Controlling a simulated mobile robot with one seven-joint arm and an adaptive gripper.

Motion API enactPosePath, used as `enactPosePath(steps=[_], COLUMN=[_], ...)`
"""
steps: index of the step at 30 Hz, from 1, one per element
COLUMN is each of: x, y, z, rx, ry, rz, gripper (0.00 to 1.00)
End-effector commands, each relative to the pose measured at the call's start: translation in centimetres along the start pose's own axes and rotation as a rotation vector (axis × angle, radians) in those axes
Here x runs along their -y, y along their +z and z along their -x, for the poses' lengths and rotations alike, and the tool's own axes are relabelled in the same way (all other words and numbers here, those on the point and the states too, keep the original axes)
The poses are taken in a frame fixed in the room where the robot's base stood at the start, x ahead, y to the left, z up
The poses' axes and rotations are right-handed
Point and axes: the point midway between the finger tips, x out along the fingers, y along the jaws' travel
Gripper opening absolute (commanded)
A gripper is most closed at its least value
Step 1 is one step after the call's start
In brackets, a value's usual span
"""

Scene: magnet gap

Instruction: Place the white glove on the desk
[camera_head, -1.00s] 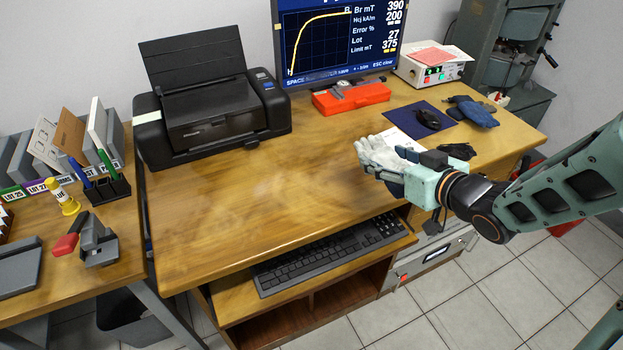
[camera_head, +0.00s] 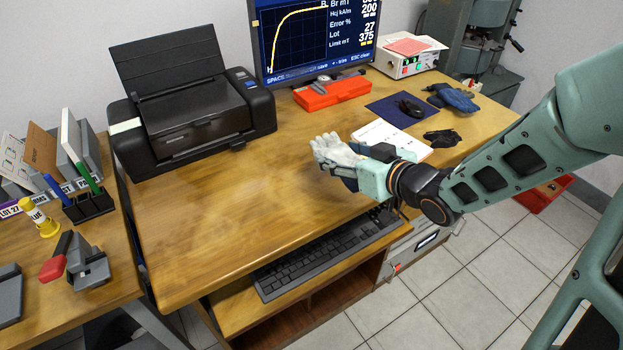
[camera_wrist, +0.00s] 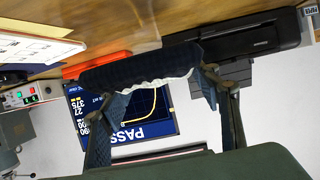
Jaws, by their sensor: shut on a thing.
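My gripper (camera_head: 347,172) is shut on the white glove (camera_head: 333,151) and holds it over the right half of the desk, in front of the white paper. The glove's pale fingers point left in the head view. In the wrist view, my gripper (camera_wrist: 160,90) has a dark blue cuff with a whitish edge between its fingers, seemingly the glove's cuff. The glove's pale fingers are hidden there. The wooden desk (camera_head: 230,210) has a wide bare surface left of the glove. I cannot tell the exact height of the glove above it.
A printer (camera_head: 195,125) stands at the back left and a monitor (camera_head: 320,35) at the back. A red case (camera_head: 332,93), blue mat (camera_head: 385,112), mouse (camera_head: 411,108), blue glove (camera_head: 455,98), black item (camera_head: 445,138) and papers (camera_head: 385,135) lie right. A keyboard (camera_head: 325,255) sits below the front edge.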

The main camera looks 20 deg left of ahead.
Motion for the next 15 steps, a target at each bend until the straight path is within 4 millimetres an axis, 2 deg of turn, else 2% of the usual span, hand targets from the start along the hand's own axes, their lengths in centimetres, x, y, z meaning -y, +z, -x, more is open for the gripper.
enactPosePath(steps=[1, 4, 6, 10, 15], x=[0.7, 1.4, 1.6, 2.1, 2.2], y=[0.5, 0.7, 1.9, 2.9, 3.3], z=[-1.7, -4.3, -5.8, -7.9, -9.0], rx=[-0.002, -0.001, 0.001, 0.000, -0.001], ry=[-0.007, -0.006, -0.005, -0.004, 0.000], rz=[0.001, 0.000, -0.003, -0.001, -0.001], gripper=[0.33, 0.33, 0.33, 0.33, 0.33])
